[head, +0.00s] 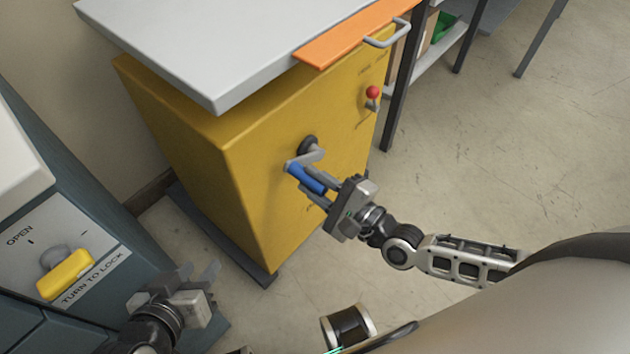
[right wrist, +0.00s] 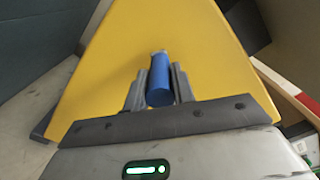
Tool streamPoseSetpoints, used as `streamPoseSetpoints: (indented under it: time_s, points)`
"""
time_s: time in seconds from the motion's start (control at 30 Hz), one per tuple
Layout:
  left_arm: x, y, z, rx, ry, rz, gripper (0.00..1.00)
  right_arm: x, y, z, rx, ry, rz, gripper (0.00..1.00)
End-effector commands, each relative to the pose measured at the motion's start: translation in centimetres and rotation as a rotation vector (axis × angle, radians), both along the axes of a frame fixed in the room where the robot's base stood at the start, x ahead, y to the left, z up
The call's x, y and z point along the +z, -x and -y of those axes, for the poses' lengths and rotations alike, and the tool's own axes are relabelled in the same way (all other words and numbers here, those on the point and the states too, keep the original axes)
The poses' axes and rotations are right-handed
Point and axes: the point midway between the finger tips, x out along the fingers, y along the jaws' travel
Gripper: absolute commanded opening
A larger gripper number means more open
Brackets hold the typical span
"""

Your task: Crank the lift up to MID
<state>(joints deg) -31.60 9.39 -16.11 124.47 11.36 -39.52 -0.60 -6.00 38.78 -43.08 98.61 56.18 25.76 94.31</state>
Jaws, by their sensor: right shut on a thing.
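The yellow lift cabinet (head: 250,170) stands in the middle of the head view with a grey top plate (head: 230,45). A crank on its front has a dark hub (head: 309,146), a grey arm and a blue handle (head: 306,178). My right gripper (head: 315,184) is shut on the blue handle. The right wrist view shows the handle (right wrist: 160,82) between the two fingers, with the yellow panel behind it. My left gripper (head: 203,277) is low at the left, apart from the cabinet; its fingers look spread and empty.
A blue-grey machine (head: 120,255) with a yellow knob (head: 65,274) marked TURN TO LOCK stands at the left. A red-tipped lever (head: 372,93) is on the cabinet front. An orange strip (head: 350,38) with a grey handle edges the top. The floor at right is clear.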

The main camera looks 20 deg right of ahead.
Motion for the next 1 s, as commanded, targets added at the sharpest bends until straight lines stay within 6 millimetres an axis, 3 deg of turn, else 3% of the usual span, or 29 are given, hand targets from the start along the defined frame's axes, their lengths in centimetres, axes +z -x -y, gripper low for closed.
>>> streamPoseSetpoints:
  time_s: [0.03, 0.1, 0.63, 0.77, 1.0]
  points:
    - [0.0, 0.0, 0.0, 0.001, 0.001, 0.0, 0.36, 0.1, -0.2, 0.4, -0.006, 0.009, 0.007, 0.28]
    - [0.0, 0.1, 0.0, 0.0, 0.001, 0.0, 0.36, 0.1, -0.2, 0.4, -0.006, 0.008, 0.006, 0.47]
    - [0.1, 0.2, 0.1, -0.001, 0.004, 0.0, 0.36, 0.0, 0.3, 0.4, -0.003, 0.004, 0.0, 0.47]
    - [0.2, 0.2, 0.1, -0.002, 0.003, -0.003, 0.36, -0.1, 1.9, 1.2, -0.002, 0.007, -0.002, 0.47]
    - [0.1, 0.5, 0.0, -0.003, -0.005, -0.025, 0.36, 0.0, 6.9, 4.0, -0.001, 0.009, -0.003, 0.47]
